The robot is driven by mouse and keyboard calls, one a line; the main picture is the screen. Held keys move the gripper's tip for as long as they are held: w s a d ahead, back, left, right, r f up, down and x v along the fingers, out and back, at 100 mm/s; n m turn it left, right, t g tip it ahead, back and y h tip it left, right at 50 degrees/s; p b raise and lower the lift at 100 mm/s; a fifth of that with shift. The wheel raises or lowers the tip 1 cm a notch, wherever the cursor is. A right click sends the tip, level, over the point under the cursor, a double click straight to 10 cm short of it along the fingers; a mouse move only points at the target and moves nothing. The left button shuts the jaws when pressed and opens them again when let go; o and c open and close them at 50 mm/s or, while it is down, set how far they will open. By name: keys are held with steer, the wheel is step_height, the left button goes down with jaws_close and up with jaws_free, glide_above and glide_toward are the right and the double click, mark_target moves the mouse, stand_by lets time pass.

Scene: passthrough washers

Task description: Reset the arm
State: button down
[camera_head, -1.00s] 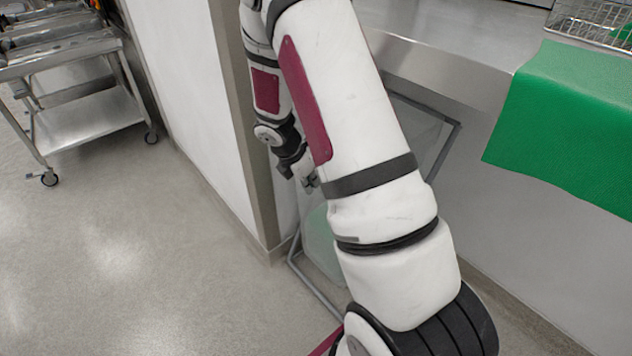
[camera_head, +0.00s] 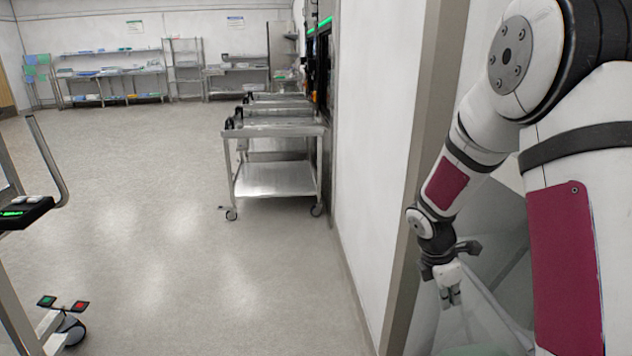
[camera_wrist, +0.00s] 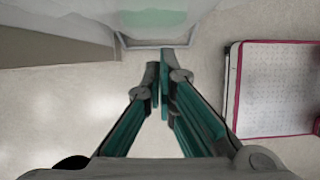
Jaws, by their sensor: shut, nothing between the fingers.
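My arm fills the right of the head view and bends down, with my gripper (camera_head: 453,297) hanging at its lower end, pointing at the floor. In the wrist view my gripper (camera_wrist: 159,72) shows two green and dark fingers whose tips are together, with nothing held. Below the fingertips is bare grey floor. Near the tips in the wrist view is the edge of a framed, pale clear panel or bin (camera_wrist: 155,22).
A white wall (camera_head: 372,130) with a beige corner post (camera_head: 425,110) stands close left of my arm. Steel carts (camera_head: 275,178) stand along the wall. Steel shelving (camera_head: 115,85) lines the back. A wheeled frame (camera_head: 45,160) is at the left. Open floor (camera_head: 160,200) lies between.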

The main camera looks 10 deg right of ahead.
steer(key=s+a+r+m+t+y+p, duration=0.1)
steer(key=s+a+r+m+p, duration=0.25)
steer(key=s+r, duration=0.4)
steer(key=s+a+r+m+t+y+p, duration=0.15)
steer(key=s+a+r+m, duration=0.3)
steer(key=r, duration=0.65)
steer(key=s+a+r+m+p, duration=0.3)
steer(key=s+r+m, duration=0.1)
steer(key=s+r, duration=0.4)
steer(key=s+a+r+m+t+y+p, duration=0.1)
steer(key=s+a+r+m+y+p, duration=0.1)
steer(key=s+a+r+m, duration=0.3)
steer(key=s+r+p, duration=0.1)
steer(key=s, duration=0.3)
steer(key=shift+s+a+r+m+t, duration=0.2)
steer(key=shift+s+m+t, duration=0.1)
steer(key=shift+s+t, duration=0.1)
